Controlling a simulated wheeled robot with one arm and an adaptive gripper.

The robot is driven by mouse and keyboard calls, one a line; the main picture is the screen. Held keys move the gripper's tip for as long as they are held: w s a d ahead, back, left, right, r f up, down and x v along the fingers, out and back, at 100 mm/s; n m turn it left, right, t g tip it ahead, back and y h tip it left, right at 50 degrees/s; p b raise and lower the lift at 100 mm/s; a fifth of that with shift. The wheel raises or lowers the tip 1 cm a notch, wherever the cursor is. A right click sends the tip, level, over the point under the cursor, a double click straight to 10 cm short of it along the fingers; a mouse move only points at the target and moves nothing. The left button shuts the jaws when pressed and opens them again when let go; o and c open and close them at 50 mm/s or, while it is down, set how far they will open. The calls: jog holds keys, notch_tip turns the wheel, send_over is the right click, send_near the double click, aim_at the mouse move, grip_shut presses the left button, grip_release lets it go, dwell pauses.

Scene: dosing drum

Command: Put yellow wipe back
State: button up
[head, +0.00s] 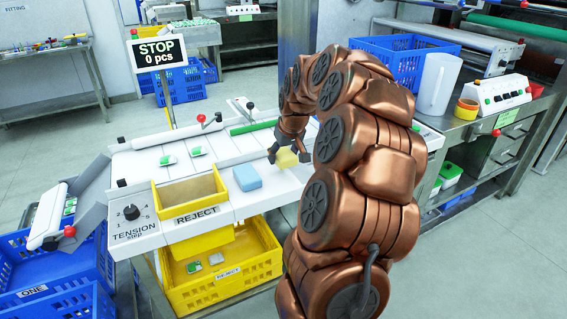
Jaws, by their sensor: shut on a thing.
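My gripper (281,152) is over the right part of the white machine top (228,203). It is shut on the yellow wipe (287,160), a small pale yellow piece at its fingertips. I cannot tell whether the wipe touches the surface. My own arm hides part of the gripper and the area to its right. A blue wipe (246,177) lies on the machine top, left of and nearer than the yellow one.
A yellow REJECT chute (190,189) opens left of the blue wipe, above a yellow crate (222,281). A tension knob (131,212) and red-knobbed levers edge the machine. A STOP sign (158,53) stands behind. A side bench holds a white jug (438,84) and control box (496,93).

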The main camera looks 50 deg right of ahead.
jog(key=shift+d+f+p, duration=0.1)
jog(key=shift+f+p, duration=0.2)
jog(key=shift+f, duration=1.55)
jog(key=shift+f, duration=0.2)
jog(key=o, duration=1.1)
jog(key=shift+r, duration=0.1)
jog(key=shift+s+r, duration=0.1)
jog(key=shift+r, duration=0.5)
jog(key=b+v, duration=0.1)
jog(key=v, duration=1)
